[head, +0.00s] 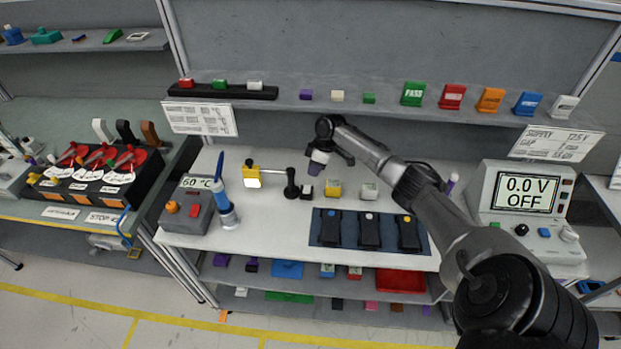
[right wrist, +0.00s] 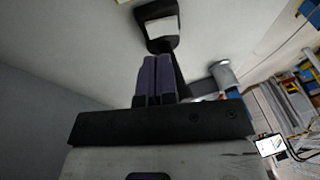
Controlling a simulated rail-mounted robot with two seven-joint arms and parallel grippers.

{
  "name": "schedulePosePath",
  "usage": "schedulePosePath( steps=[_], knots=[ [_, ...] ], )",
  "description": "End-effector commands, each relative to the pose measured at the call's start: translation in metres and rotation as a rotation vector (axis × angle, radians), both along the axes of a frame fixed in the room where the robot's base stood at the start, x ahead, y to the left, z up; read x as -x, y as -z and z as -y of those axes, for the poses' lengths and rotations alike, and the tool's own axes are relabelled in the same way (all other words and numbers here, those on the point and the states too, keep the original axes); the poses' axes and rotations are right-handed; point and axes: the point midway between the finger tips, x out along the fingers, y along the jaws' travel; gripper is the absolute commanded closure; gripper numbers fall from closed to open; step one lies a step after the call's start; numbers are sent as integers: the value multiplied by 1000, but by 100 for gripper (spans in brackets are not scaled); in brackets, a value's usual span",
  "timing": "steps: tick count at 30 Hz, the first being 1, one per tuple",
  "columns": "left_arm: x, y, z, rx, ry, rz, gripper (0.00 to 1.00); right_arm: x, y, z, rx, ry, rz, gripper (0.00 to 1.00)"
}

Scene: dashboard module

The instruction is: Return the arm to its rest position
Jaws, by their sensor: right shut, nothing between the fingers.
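My right arm reaches in from the lower right of the head view and stretches over the white workbench (head: 270,232). Its right gripper (head: 314,171) points down, shut and empty, above the back middle of the bench. In the right wrist view the two purple-grey fingers (right wrist: 158,75) lie against each other with nothing between them. A dark piece with a white face (right wrist: 160,27) shows just beyond the fingertips; I cannot tell if they touch it. My left gripper is in neither view.
A black jointed stand (head: 291,186) is close left of the gripper. Yellow (head: 333,189) and white (head: 369,191) blocks stand to its right. A blue mat (head: 325,236) carries three dark modules. A soldering station (head: 186,210) is left, a power supply (head: 525,205) reading 0.0 V OFF right.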

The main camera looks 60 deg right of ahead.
Motion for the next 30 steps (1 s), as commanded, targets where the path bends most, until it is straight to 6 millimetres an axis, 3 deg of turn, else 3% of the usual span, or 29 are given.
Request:
schedulePosePath(
  steps=[7,14,17,20,22,27,30],
  knots=[
    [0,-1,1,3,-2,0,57,3,-16,6,2,1,1,100],
    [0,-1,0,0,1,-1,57,3,-16,6,2,-1,0,100],
    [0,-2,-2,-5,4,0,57,2,-11,-3,8,-20,-7,100],
    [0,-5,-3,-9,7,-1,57,1,4,-28,28,-72,-27,100],
    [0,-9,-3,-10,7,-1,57,2,21,-60,52,-135,-45,100],
    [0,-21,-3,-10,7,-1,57,18,65,-167,130,-326,-56,100],
    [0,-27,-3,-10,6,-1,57,32,77,-221,167,-402,-33,100]
  ],
)
